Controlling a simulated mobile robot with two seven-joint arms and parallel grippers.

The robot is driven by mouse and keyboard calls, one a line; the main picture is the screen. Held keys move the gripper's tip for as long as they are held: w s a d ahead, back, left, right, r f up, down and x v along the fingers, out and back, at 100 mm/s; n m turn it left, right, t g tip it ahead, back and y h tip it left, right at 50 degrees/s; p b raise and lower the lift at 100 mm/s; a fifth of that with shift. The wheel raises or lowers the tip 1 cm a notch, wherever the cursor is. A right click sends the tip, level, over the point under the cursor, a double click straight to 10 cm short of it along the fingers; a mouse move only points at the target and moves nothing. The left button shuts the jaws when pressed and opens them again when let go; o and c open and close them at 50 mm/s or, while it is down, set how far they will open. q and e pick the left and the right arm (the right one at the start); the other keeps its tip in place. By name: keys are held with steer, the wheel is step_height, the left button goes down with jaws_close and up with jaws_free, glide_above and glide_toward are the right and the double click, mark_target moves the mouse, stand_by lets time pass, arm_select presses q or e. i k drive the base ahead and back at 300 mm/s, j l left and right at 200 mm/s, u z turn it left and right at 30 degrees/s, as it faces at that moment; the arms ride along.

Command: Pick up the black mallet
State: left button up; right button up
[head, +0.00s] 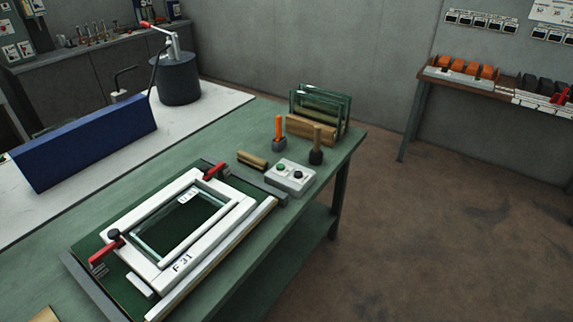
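The black mallet (316,157) stands on the green workbench (262,119), toward its far right end. Its dark head is down and its light wooden handle points up. Neither of my grippers is in the head view, and nothing covers the mallet.
A control box (290,176) with buttons sits just in front of the mallet. A wooden rack (311,129) with glass panes stands behind it, and a brush-like wooden block (253,160) lies to the left. A white frame (153,267) with red clamps fills the near bench.

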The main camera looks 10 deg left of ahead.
mark_target(316, 155)
steer(key=l+u, duration=0.1)
steer(key=u, duration=0.25)
steer(key=i+l+u, duration=0.1)
steer(key=u, duration=0.25)
steer(key=l+u, duration=0.15)
steer(key=u, duration=0.25)
steer(key=i+l+u, duration=0.1)
steer(key=l+u, duration=0.2)
steer(key=l, duration=0.2)
steer(key=l+u, duration=0.3)
steer(key=l, duration=0.2)
steer(key=l+u, duration=0.15)
steer(key=l, duration=0.4)
steer(key=k+l+u, duration=0.15)
steer(key=l, duration=0.35)
